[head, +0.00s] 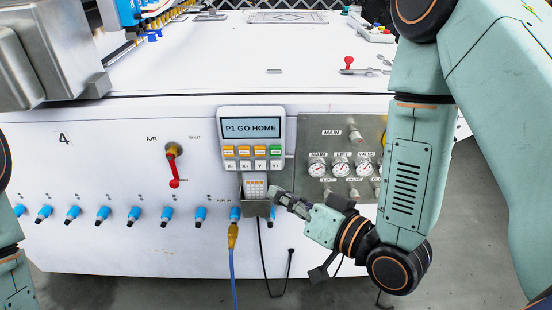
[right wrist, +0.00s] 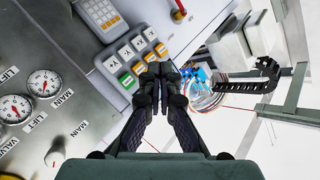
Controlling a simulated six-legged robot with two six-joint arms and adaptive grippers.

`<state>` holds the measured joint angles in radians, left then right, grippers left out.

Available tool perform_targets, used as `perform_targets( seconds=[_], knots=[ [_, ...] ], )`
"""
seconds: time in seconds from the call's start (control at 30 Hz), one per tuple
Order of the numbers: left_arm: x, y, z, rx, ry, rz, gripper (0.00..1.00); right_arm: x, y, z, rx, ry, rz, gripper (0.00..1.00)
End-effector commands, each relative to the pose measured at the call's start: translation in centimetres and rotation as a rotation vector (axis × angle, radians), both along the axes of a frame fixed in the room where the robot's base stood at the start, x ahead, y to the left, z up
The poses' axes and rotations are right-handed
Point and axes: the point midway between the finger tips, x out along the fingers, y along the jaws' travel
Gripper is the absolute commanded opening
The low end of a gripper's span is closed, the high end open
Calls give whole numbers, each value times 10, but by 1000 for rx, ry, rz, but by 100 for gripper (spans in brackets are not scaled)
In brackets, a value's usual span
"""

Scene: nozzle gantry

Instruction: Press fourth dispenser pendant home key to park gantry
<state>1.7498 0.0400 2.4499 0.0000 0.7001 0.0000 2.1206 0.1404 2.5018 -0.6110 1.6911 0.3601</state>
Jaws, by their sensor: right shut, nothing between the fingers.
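The dispenser pendant (head: 250,113) hangs on the white front panel marked 4 (head: 64,139). Its screen (head: 251,128) reads "P1 GO HOME". Below the screen are orange keys, one green key (head: 276,151) and a row of white keys. My right gripper (head: 275,192) is at the pendant's lower right, beside its bottom holder (head: 257,208). In the right wrist view my right gripper (right wrist: 160,70) is shut and empty. Its tips appear close to the orange keys (right wrist: 150,57), with the green key (right wrist: 125,80) just left. Contact cannot be told. My left gripper is out of view.
A gauge panel (head: 341,138) sits right of the pendant. A red-handled air valve (head: 174,165) is to its left. Blue fittings (head: 103,213) line the lower panel. A blue hose (head: 233,265) and black cable hang below. In the wrist view a cable chain (right wrist: 250,78) is at right.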

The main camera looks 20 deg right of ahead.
Motion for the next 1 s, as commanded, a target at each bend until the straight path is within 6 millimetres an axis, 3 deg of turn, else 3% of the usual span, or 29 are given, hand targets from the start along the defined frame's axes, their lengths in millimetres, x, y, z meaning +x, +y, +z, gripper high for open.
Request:
perform_targets(
  seconds=[0.47,1.0],
  knots=[
    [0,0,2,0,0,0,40,7,-2,3,8,-10,-1,0],
    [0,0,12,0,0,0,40,69,-20,3,6,-9,-1,0]
  ],
)
